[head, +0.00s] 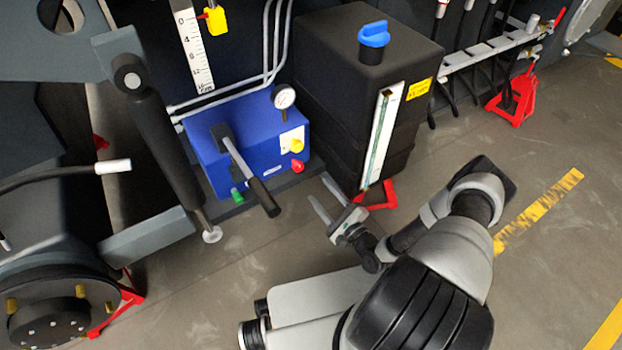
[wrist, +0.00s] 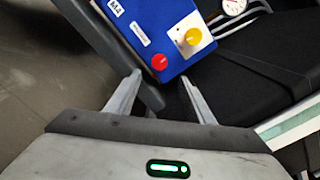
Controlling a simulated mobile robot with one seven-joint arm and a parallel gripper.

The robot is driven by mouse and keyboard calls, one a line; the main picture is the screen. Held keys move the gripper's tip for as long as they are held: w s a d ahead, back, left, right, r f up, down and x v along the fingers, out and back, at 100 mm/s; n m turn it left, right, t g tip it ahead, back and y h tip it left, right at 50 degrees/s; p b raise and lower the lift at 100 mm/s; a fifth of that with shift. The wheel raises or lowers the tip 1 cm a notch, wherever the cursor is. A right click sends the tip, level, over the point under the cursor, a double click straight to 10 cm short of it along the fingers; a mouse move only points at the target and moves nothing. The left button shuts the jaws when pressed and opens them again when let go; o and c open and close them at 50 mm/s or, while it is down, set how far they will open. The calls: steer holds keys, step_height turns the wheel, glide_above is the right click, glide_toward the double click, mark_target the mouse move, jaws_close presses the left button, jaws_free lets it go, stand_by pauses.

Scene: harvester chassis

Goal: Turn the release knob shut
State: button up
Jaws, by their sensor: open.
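A blue pump box (head: 240,140) with a black-gripped lever (head: 258,188) stands on a dark base left of centre in the head view. On its right end are a yellow knob (head: 297,145) on a pale plate and a red knob (head: 298,166) below it. The wrist view also shows the red knob (wrist: 159,62) and the yellow knob (wrist: 193,36). I cannot tell which is the release knob. My gripper (head: 321,187) is open and empty, to the lower right of the box. In the wrist view, the red knob appears between and beyond the fingertips (wrist: 160,79).
A black tank (head: 345,85) with a blue cap (head: 374,33) and a sight tube (head: 381,138) stands right of the box. A pressure gauge (head: 284,97) rises from the box. A green fitting (head: 237,196) is at its front. Red stands (head: 517,98) are on the floor.

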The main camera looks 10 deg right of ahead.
steer(key=v, duration=0.5)
steer(key=shift+s, duration=0.15)
